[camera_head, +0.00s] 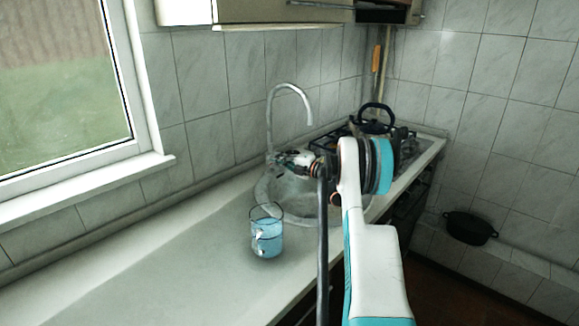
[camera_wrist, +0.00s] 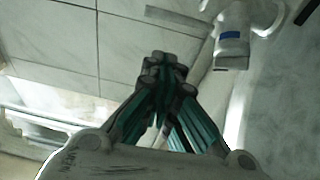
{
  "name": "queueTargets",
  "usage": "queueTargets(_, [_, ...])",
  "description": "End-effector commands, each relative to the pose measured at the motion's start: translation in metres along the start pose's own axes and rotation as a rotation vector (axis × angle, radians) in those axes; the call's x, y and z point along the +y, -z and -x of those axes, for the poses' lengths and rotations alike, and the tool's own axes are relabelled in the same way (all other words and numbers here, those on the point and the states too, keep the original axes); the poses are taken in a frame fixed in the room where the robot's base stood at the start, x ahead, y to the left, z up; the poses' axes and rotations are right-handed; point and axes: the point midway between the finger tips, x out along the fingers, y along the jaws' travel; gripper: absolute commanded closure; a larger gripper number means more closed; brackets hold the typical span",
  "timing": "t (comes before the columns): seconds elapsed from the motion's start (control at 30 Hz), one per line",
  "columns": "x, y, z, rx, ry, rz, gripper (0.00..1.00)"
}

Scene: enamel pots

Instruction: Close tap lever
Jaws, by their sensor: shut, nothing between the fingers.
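The grey tap (camera_head: 270,120) stands at the back of the sink, with a tall spout arching to the right. In the wrist view, the tap body (camera_wrist: 232,38) with a blue mark is at the upper right. A flat grey bar (camera_wrist: 176,17) juts left from near it; I cannot tell surely whether this is the lever. My gripper (camera_head: 286,157) is over the sink, close to the tap's base, and hides part of it. In the wrist view, my gripper (camera_wrist: 165,66) has its fingertips together and empty, left of and below the tap body. No contact is clear.
The round sink (camera_head: 268,190) lies below my arm. A blue enamel pot (camera_head: 267,240) stands on the counter (camera_head: 150,265) in front of it. A dark kettle (camera_head: 372,124) is on the stove behind. A black pot (camera_head: 469,228) is at right. The left counter is clear.

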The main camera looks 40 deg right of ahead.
Motion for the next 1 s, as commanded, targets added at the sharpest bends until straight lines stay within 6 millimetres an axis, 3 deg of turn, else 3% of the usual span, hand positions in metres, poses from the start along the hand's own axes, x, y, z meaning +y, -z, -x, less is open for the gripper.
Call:
queueTargets(0.3, [-0.001,-0.026,-0.025,-0.001,0.000,0.001,1.00])
queueTargets(1.0, [0.004,-0.038,-0.038,0.000,0.047,-0.047,1.00])
